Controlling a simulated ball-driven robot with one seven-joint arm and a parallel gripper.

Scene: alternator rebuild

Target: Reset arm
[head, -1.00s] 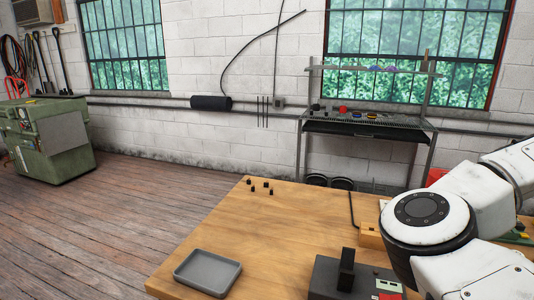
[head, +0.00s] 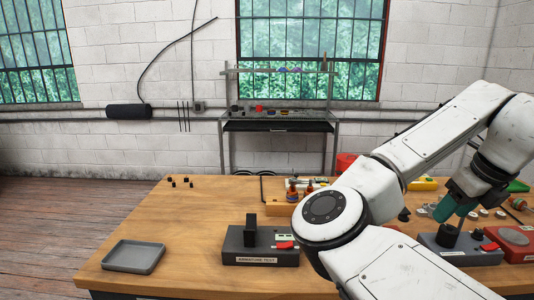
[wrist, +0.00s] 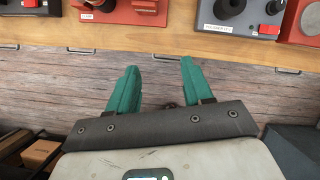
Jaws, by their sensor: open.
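My gripper (wrist: 156,88) shows in the wrist view with two teal fingers spread apart and nothing between them. In that view it hangs over the wooden floor beside the table's drawer edge. In the head view my white arm reaches across the right side of the wooden table (head: 150,218).
A box labelled armature test (head: 258,257) stands at the table's front middle, with a grey tray (head: 133,257) to its left. Several small black pieces (head: 180,181) lie at the back left. A red box (head: 515,243) is at the right. A shelf rack (head: 279,124) stands by the wall.

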